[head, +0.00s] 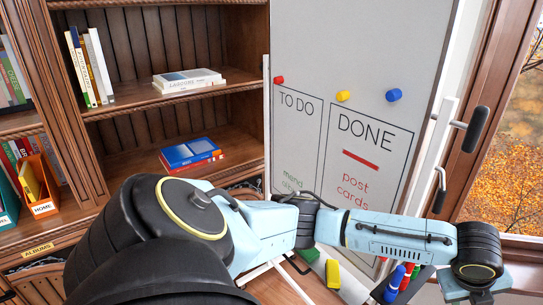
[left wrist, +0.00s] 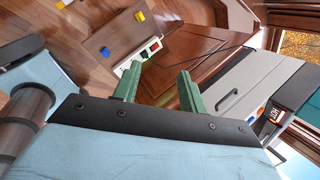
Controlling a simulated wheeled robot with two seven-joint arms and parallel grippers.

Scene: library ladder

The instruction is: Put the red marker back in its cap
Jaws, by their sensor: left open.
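Red marker-like pieces (head: 407,276) stand beside a blue one (head: 394,284) at the foot of the whiteboard in the head view, just below my left forearm. I cannot tell which of them is the red marker or its cap. My left arm comes in from the left and stretches across in front of the board to the lower right. Its fingertips are not visible in the head view. In the left wrist view, the two green fingers of my left gripper (left wrist: 157,90) are apart, with nothing between them. My right gripper is not in view.
The whiteboard (head: 360,60) carries round magnets, writing and a red bar. A yellow piece (head: 332,273) lies below it. Bookshelves (head: 160,100) stand left, a window (head: 518,150) right. In the left wrist view a white power strip (left wrist: 137,65) lies beyond the fingers.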

